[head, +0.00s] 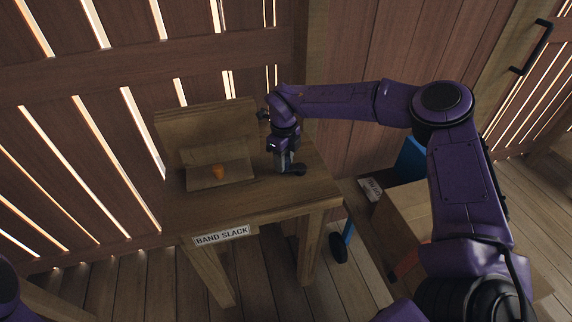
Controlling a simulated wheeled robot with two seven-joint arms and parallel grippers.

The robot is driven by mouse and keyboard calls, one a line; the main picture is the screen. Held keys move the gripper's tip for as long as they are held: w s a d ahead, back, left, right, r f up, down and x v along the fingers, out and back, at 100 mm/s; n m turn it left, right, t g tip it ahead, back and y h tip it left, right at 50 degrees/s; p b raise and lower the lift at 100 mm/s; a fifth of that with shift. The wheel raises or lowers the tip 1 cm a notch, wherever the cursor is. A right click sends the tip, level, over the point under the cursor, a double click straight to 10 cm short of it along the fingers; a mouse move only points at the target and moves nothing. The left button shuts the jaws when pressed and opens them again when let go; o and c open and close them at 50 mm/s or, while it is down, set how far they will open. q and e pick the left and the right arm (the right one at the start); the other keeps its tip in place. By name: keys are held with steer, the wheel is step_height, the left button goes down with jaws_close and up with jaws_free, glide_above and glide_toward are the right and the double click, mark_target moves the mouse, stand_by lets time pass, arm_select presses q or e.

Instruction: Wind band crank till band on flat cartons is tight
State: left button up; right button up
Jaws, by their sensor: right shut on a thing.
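My right gripper (284,166) points down over the right part of a small wooden table (270,208). It is shut on the dark band crank (297,169), of which only a short dark part shows beside the fingers. A sign (221,235) on the table's front edge reads "BAND SLACK". A low brown piece (204,183) with an orange item (218,171) on it sits left of the gripper. I cannot make out flat cartons or a band with certainty. My left gripper is out of view.
A wooden back panel (200,122) rises behind the tabletop, near the slatted wall (60,60).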

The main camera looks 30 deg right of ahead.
steer(key=shift+w+d+m+b, duration=0.25)
steer(key=shift+w+m+b, duration=0.2)
steer(key=shift+m, duration=0.65)
steer(key=shift+w+d+m+b, duration=0.2)
steer(key=shift+w+m+b, duration=0.2)
steer(key=shift+m, duration=0.7)
steer(key=shift+w+d+r, duration=0.1)
steer(key=o, duration=1)
steer(key=shift+o, duration=0.2)
step_height(320, 180, up, 10)
steer(key=shift+r+b, duration=0.25)
steer(key=shift+b, duration=0.1)
